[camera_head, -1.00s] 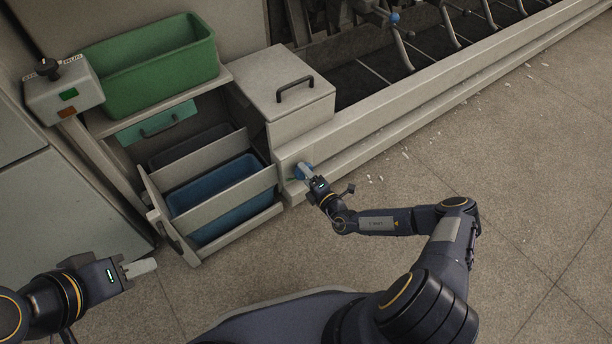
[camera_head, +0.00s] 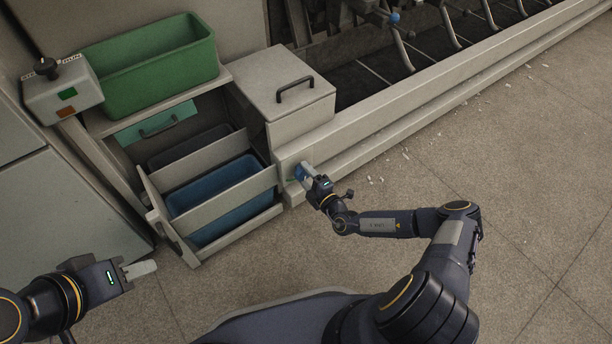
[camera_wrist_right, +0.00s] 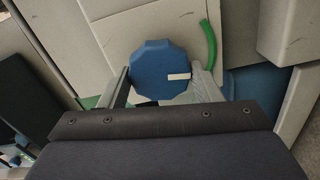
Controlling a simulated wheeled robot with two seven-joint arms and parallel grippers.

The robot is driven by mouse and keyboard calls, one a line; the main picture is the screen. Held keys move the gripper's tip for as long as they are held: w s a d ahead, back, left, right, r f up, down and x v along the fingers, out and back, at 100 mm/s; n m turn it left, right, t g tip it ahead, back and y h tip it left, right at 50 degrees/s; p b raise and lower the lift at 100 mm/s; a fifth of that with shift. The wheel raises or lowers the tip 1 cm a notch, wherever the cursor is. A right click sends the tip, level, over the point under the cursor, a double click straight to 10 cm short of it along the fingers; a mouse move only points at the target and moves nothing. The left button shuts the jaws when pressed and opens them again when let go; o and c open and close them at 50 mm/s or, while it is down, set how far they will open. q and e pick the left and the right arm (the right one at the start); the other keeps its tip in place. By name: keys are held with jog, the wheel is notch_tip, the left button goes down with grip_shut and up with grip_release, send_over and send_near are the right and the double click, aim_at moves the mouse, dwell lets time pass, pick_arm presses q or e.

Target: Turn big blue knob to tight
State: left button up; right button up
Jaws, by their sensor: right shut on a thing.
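The big blue knob (camera_wrist_right: 158,68) is a faceted disc with a white mark, which sits at the lower right of its face in the right wrist view. A green arc (camera_wrist_right: 209,46) curves on the panel to its right. In the head view the knob (camera_head: 300,172) is on the front of the cream machine, partly hidden by my gripper. My right gripper (camera_head: 308,171) is shut on the knob, with a finger on each side of it in the right wrist view. My left gripper (camera_head: 140,269) is at the lower left, away from the knob; its finger gap does not show clearly.
An open drawer with a blue bin (camera_head: 222,205) stands left of the knob. A green crate (camera_head: 150,72) is on the shelf above. A control box (camera_head: 62,92) with a black knob is at far left. Floor on the right is clear except for scraps.

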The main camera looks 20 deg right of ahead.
jog(key=shift+f, duration=0.1)
jog(key=o, duration=1)
jog(key=p+v, duration=0.2)
jog(key=v, duration=0.5)
jog(key=shift+s+d, duration=0.1)
jog(key=shift+s, duration=0.3)
